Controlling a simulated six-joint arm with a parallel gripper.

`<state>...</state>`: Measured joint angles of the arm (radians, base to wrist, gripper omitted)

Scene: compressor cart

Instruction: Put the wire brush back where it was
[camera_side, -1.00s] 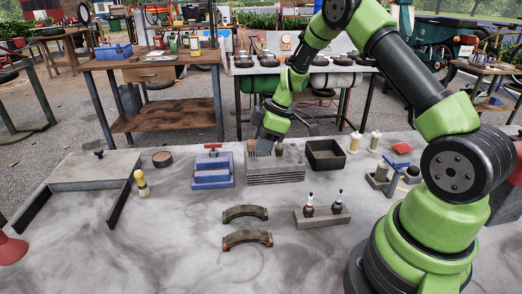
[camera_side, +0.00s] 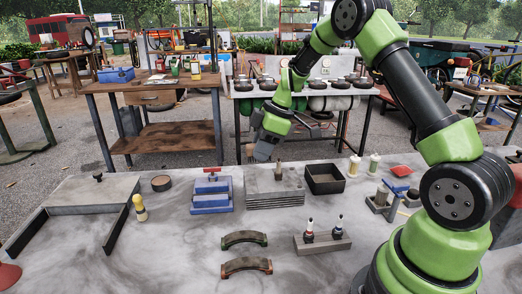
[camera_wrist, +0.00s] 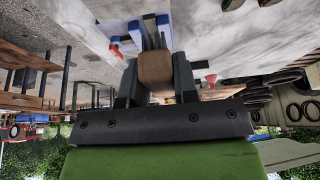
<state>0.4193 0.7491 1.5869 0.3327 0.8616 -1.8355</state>
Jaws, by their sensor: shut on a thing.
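My gripper (camera_side: 262,152) is above the back edge of the grey table, behind the stack of metal plates (camera_side: 270,198). In the wrist view its fingers (camera_wrist: 156,82) are shut on a brown block-like piece, seemingly the handle of the wire brush (camera_wrist: 155,70). Grey prongs or bars show beyond the piece; I cannot tell whether they belong to it. In the side view a small tan piece (camera_side: 249,153) shows beside the fingers, and the rest is hidden. A small upright object (camera_side: 278,171) stands on the plate stack.
A blue clamp (camera_side: 211,194) stands left of the stack, and a dark open box (camera_side: 325,180) stands right of it.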

